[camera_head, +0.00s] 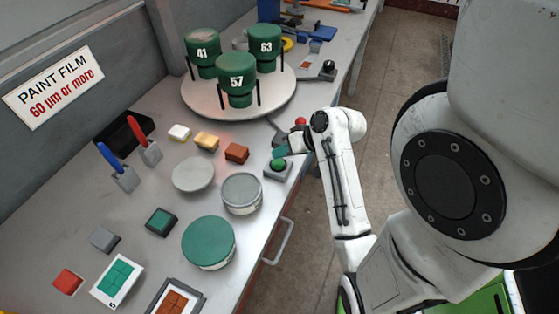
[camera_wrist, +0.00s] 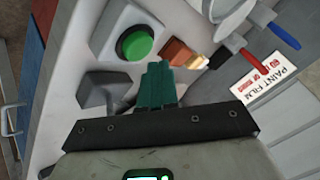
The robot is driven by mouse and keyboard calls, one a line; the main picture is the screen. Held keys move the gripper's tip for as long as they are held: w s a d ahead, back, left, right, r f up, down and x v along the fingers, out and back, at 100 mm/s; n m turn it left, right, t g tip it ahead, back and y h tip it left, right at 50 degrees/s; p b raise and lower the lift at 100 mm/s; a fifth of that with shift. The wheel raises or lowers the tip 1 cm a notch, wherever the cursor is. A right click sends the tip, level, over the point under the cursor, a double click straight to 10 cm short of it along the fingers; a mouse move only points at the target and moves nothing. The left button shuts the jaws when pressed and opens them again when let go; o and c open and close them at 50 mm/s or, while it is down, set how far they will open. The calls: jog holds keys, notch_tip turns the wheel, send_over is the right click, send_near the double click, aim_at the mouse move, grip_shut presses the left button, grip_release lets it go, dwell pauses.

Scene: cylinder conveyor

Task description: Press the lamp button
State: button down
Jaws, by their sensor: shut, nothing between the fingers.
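A round green button (camera_head: 279,164) sits on a grey box near the right edge of the bench; it is also in the wrist view (camera_wrist: 137,44). I see no label on it, so I cannot tell for sure that it is the lamp button. My gripper (camera_head: 280,152) has teal fingers held together with nothing between them. In the wrist view the fingertips (camera_wrist: 158,66) are just below and right of the green button in the picture. In the head view they appear just beyond the button; contact is not visible.
A red knob (camera_head: 301,121) is close to my wrist. A white turntable (camera_head: 200,101) holds green numbered cylinders. A drawer handle (camera_head: 280,242) juts from the bench front.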

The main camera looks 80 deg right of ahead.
aim_at(282, 163)
jog(key=shift+r, duration=0.1)
notch_tip(282, 163, up, 4)
jog(key=p, duration=0.5)
jog(key=shift+r, duration=0.9)
